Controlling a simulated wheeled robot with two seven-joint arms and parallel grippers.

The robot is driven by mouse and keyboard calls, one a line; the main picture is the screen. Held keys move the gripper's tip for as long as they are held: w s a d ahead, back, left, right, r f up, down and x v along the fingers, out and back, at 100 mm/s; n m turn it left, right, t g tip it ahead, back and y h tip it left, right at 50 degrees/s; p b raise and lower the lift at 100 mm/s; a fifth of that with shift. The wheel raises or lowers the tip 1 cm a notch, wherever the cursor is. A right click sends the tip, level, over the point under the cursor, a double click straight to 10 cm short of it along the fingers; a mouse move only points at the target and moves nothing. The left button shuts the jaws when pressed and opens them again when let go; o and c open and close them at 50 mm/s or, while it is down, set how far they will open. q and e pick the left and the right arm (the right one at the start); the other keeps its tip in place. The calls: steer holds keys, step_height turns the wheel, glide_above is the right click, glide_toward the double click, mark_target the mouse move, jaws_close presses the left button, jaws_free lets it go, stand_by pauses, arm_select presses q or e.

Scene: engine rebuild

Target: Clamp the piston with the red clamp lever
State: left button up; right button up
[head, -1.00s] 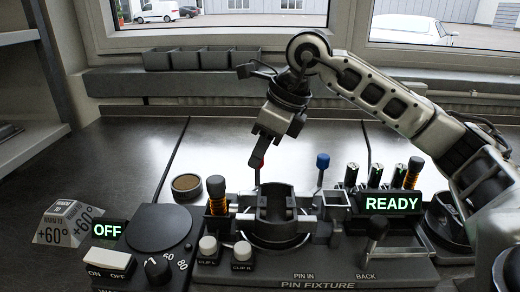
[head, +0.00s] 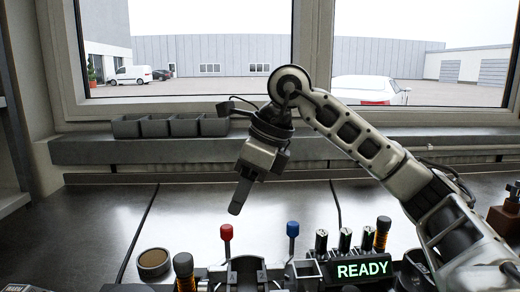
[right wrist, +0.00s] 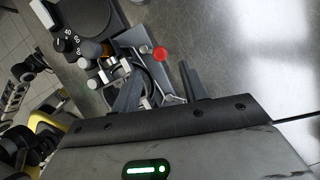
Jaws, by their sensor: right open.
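The red clamp lever (head: 227,232) stands about upright at the fixture, its red knob uncovered in the head view. My right gripper (head: 238,207) is just above the knob, pointing down and apart from it. In the right wrist view the red knob (right wrist: 160,54) shows beyond the open, empty fingers of my right gripper (right wrist: 162,92). The pin fixture (head: 247,272) is cut off by the bottom of the head view; I cannot make out the piston clearly in it. My left gripper is not in view.
A blue-topped lever (head: 293,229) stands right of the red one. The READY display (head: 361,270) and several upright pins are further right. A round brown-topped dish (head: 153,262) lies to the left. Grey bins (head: 171,125) sit on the back ledge. The bench behind the fixture is clear.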

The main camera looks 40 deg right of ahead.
steer(key=p+v, duration=0.1)
steer(key=v, duration=0.8)
